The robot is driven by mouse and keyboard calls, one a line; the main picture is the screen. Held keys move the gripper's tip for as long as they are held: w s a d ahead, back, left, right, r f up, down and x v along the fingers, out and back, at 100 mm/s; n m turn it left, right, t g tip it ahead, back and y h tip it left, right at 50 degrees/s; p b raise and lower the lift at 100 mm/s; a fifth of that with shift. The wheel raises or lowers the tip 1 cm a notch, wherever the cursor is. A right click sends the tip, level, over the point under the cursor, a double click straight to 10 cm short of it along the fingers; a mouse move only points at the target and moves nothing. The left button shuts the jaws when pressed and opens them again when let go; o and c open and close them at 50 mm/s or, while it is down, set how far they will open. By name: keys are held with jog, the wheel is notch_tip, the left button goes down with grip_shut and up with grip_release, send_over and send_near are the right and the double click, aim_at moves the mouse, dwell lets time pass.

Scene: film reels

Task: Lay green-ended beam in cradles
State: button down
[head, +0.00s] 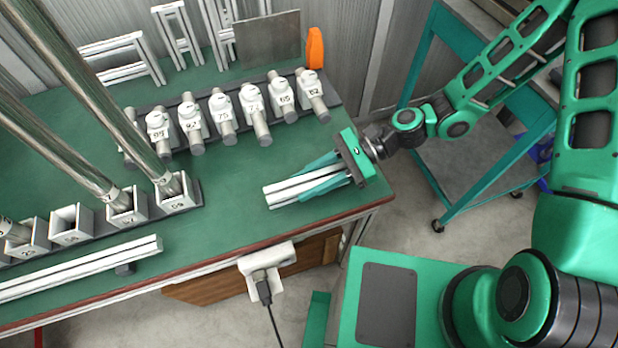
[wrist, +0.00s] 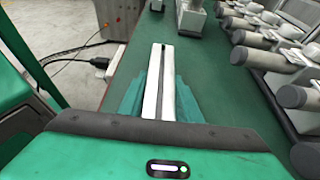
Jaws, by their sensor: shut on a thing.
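My gripper (head: 300,186) is shut on a pale slotted beam (head: 275,195) over the right front part of the green table. Its teal fingers lie along both sides of the beam. The held beam (wrist: 152,85) runs straight out from between the fingers in the wrist view, and its near end is hidden by the gripper. I see no clear green end on it. A long similar beam (head: 80,272) lies along the table's front left edge, with a small dark block under its right end. I cannot tell which parts are the cradles.
A row of numbered white holders with grey cylinders (head: 222,115) stands behind the gripper. Square sockets (head: 72,225), some with tall metal tubes, stand at left. Metal frames (head: 125,55) and an orange piece (head: 315,48) are at the back. A white socket box (head: 268,258) hangs at the front edge.

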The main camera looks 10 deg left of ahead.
jog(key=c, duration=1.3)
grip_release()
jog(key=shift+f, duration=0.1)
jog(key=shift+w+d, duration=0.1)
